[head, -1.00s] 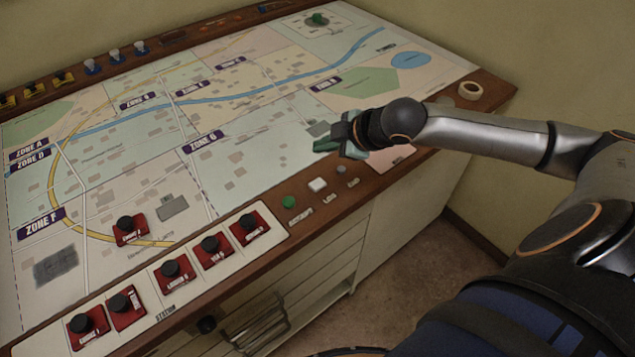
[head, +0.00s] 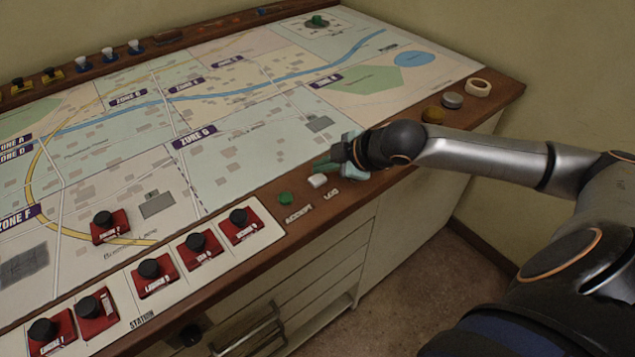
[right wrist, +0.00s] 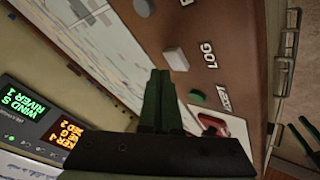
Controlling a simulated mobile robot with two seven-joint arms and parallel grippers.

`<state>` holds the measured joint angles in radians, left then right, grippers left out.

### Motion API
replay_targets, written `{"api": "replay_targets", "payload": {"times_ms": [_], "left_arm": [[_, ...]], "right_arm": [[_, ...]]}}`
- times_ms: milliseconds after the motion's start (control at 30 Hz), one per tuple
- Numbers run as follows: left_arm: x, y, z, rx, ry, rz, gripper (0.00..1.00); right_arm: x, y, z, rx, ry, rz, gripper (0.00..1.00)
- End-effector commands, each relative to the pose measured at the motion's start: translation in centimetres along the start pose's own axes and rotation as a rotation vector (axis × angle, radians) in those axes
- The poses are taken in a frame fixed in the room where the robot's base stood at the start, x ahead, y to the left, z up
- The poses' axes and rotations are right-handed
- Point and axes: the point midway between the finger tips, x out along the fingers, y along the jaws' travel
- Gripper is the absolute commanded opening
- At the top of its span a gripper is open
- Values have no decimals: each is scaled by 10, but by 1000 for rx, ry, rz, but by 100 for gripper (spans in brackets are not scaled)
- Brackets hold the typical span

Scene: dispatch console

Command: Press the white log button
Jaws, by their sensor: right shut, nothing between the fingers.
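The white log button (head: 317,180) sits on the brown front rail of the console, above its LOG label. My right gripper (head: 322,164) is shut and empty, with green fingers just behind and above the button in the head view. In the right wrist view, the shut fingertips (right wrist: 159,72) are close beside the pale log button (right wrist: 176,58), and the LOG label is legible. I cannot tell whether they touch it. Dark green prongs at the right edge of the wrist view look like my left gripper (right wrist: 302,135); their opening is unclear.
A green button (head: 285,199), labelled ACCEPT, is just left of the log button. Amber (head: 433,115) and grey (head: 452,100) round pieces and a tape roll (head: 478,88) lie farther right. Red bases with black knobs (head: 239,220) stand on the map at left.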

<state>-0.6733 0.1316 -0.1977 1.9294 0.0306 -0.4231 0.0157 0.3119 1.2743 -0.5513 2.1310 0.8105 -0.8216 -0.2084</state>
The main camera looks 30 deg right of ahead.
Motion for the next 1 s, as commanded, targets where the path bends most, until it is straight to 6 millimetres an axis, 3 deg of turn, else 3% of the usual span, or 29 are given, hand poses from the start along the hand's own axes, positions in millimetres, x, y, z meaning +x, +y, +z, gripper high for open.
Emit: {"api": "replay_targets", "payload": {"times_ms": [233,1000], "left_arm": [[0,3,-8,2,16,8,86],[1,-1,-3,3,5,-1,86]], "right_arm": [[1,0,0,1,0,0,0],[0,0,0,0,0,0,0]]}}
